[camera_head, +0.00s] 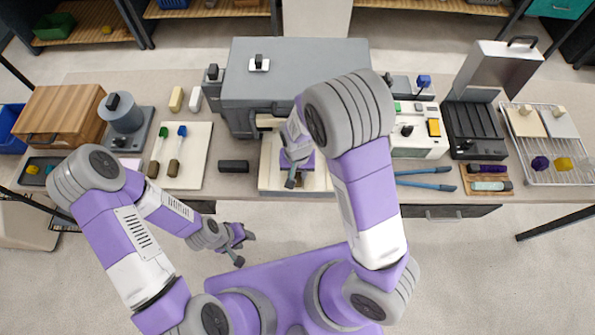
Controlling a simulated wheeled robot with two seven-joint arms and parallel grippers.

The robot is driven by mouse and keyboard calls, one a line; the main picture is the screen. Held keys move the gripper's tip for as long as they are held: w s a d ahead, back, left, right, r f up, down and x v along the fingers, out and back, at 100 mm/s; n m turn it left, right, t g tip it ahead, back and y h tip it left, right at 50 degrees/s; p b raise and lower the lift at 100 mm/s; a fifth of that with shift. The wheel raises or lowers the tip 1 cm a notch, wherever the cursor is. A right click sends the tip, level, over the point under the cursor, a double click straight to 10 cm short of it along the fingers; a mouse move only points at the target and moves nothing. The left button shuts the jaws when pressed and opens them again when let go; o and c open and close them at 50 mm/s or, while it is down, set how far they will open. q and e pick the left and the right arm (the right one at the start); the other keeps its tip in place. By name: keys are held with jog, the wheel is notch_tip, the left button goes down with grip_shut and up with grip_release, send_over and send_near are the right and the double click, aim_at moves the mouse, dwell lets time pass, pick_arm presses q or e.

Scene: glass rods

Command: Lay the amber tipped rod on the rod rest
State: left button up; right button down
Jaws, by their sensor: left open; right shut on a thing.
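My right gripper (291,178) is in front of the large grey box-shaped machine (290,75), over a pale tray (268,180) at its open front. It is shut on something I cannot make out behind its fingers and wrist. My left gripper (240,247) is open and empty, low in front of the table's front edge. I cannot pick out the amber tipped rod or the rod rest with certainty. Two tools with brown ends, one green-tipped (161,143) and one blue-tipped (178,150), lie on a white board on the left.
A wooden box (60,113) and a round grey device (124,115) stand at left. A small dark block (233,166) lies left of the tray. Blue-handled tongs (425,186), a white device (418,145) and a wire rack (585,175) occupy the right side.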

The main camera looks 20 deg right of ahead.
jog(key=shift+f, duration=0.25)
jog(key=c, duration=0.8)
grip_release()
notch_tip(320, 180, up, 8)
jog(key=shift+f+p, duration=0.2)
jog(key=shift+p, duration=0.3)
